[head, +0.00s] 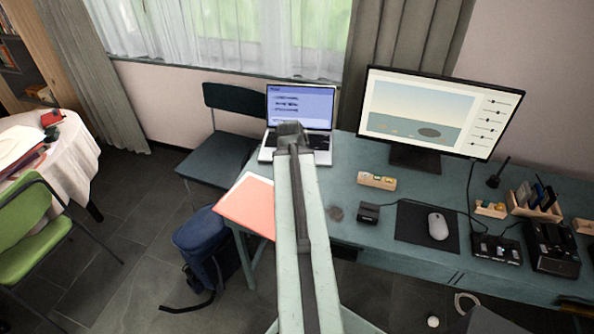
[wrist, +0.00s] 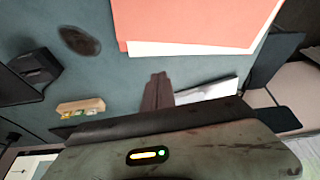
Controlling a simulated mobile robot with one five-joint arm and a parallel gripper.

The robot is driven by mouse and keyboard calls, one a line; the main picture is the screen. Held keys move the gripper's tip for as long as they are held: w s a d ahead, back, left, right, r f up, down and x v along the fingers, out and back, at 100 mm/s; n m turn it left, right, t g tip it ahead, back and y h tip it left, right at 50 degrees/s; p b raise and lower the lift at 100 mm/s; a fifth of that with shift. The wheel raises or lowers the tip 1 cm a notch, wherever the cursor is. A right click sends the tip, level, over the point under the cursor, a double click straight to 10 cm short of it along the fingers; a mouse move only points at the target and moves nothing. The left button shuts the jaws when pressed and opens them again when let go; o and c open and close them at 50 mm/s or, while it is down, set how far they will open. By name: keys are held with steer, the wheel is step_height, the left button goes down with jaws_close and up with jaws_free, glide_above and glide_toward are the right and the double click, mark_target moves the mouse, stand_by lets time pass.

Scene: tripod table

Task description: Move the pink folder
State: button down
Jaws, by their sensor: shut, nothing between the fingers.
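The pink folder (head: 250,203) lies at the left end of the teal desk in the head view, its left part reaching the desk's edge. White paper shows along one side of it. In the wrist view the pink folder (wrist: 195,22) fills the top right, cut off by the frame. My gripper (wrist: 158,78) is shut and empty, apart from the folder in that view. In the head view my arm hides the gripper's fingers and part of the desk beside the folder.
An open laptop (head: 300,110) stands behind the folder. A monitor (head: 430,112), a wooden block holder (head: 377,181), a black box (head: 369,212) and a mouse (head: 438,226) on a mat are to the right. A chair (head: 225,150) and blue backpack (head: 203,245) are beside the desk.

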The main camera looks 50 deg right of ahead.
steer(key=shift+w+a+f, duration=0.1)
steer(key=shift+w+a, duration=0.15)
steer(key=shift+w, duration=0.1)
steer(key=c, duration=1.8)
jaws_free()
steer(key=shift+o, duration=1.4)
steer(key=w+a+n+y, duration=0.1)
steer(key=w+a+n, duration=0.2)
steer(key=w+a, duration=0.4)
steer(key=a, duration=0.2)
steer(key=shift+w+a+f, duration=0.25)
steer(key=shift+a, duration=0.05)
steer(key=w+a+n+y, duration=0.1)
steer(key=w+a+n, duration=0.1)
steer(key=a, duration=1)
steer(key=w+a+n+g, duration=0.1)
steer(key=w+a+n, duration=0.2)
steer(key=a, duration=1)
steer(key=w+a+n+y, duration=0.1)
steer(key=a+n, duration=0.4)
steer(key=a, duration=0.7)
steer(key=shift+w+a+f+n+y, duration=0.3)
steer(key=shift+w+a+f+n, duration=0.1)
steer(key=shift+w, duration=0.3)
